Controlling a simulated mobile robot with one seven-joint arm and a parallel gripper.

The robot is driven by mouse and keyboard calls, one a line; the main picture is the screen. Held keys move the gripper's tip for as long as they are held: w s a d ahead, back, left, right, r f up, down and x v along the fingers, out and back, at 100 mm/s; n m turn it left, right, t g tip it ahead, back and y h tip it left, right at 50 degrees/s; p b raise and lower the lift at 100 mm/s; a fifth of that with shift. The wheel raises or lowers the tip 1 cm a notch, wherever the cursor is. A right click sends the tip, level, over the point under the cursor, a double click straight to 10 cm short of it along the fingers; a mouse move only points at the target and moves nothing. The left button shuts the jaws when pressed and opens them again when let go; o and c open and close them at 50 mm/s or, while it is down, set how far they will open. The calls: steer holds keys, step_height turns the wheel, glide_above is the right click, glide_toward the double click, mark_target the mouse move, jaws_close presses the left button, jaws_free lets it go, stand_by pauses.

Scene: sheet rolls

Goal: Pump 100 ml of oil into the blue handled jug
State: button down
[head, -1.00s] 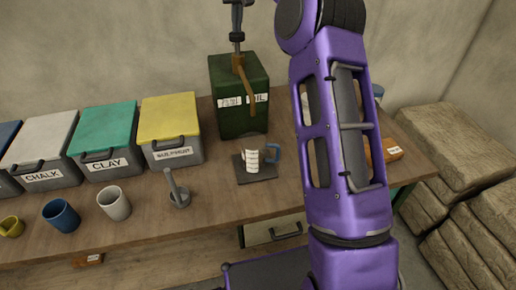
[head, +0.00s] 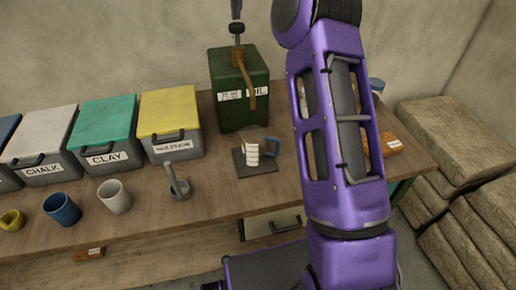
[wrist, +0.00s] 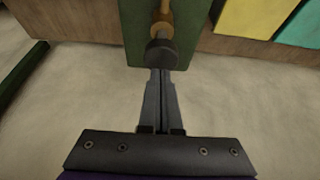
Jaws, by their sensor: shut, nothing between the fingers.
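The green oil tank (head: 240,108) stands at the back of the bench, with a brown pump spout (head: 252,98) hanging down its front. A dark round pump knob (head: 237,28) sits on top; it also shows in the wrist view (wrist: 161,51). The jug (head: 252,154), pale with dark bands and a blue handle at its right, stands upright on a dark square pad (head: 256,170) below the spout. Its inside cannot be made out. My gripper (wrist: 162,71) is shut and empty, fingertips right at the knob; whether they touch it I cannot tell.
Lidded bins, yellow (head: 170,112), green (head: 108,124) and white (head: 40,134), stand left of the tank. A grey cup with an upright handle (head: 178,188), a pale cup (head: 115,197) and a blue cup (head: 62,209) stand in front. My purple arm hides the bench's right part.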

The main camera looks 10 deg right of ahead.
mark_target(237, 26)
steer(key=shift+f+b, duration=1.45)
steer(key=shift+f, duration=1)
step_height(237, 26, up, 3)
steer(key=p, duration=0.3)
steer(key=shift+f, duration=0.15)
steer(key=shift+r, duration=1.2)
steer(key=shift+a, duration=0.1)
